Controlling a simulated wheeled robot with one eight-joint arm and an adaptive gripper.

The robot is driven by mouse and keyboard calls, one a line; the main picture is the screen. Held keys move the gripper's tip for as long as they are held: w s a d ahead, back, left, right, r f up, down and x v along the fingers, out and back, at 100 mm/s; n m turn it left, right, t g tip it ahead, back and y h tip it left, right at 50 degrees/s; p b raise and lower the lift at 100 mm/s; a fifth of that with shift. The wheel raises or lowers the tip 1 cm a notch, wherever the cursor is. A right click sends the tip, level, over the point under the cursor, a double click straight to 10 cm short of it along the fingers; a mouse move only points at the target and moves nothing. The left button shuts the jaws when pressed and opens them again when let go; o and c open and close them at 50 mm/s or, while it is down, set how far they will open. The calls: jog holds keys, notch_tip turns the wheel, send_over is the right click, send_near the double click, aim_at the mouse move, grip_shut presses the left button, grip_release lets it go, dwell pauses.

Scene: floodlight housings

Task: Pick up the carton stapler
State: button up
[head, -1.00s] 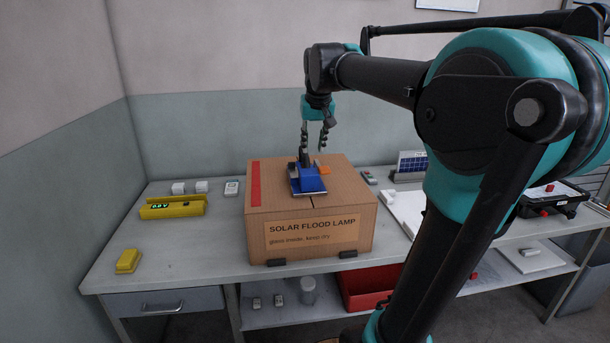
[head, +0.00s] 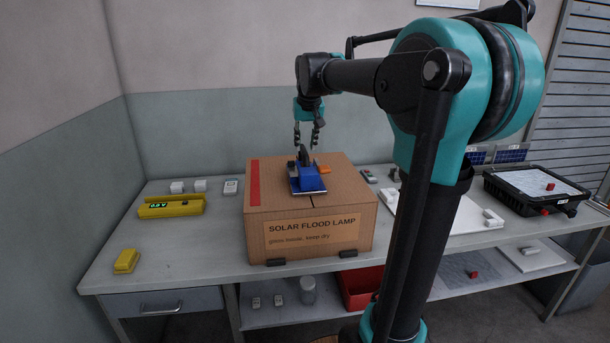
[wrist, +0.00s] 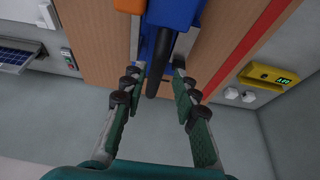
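The carton stapler (head: 307,180) is blue with a dark upright handle. It sits on top of the cardboard box (head: 288,232) labelled "SOLAR FLOOD LAMP". In the wrist view the stapler's blue body (wrist: 176,14) is at the top middle, with its dark handle pointing toward my gripper. My gripper (head: 307,148) is above and just behind the stapler, fingers pointing down. In the wrist view my gripper (wrist: 160,80) is open, with one finger on each side of the handle's line. Whether any finger touches the handle I cannot tell.
An orange item (head: 324,169) lies on the box beside the stapler. A yellow meter (head: 171,206) and a yellow block (head: 126,261) are on the bench at left. A black-framed floodlight housing (head: 537,189) is at right. A red bin (head: 357,286) is below.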

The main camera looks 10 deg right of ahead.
aim_at(306, 153)
jog(key=shift+x, duration=3.05)
jog(key=shift+s+d, duration=0.1)
jog(key=shift+s, duration=0.05)
grip_shut()
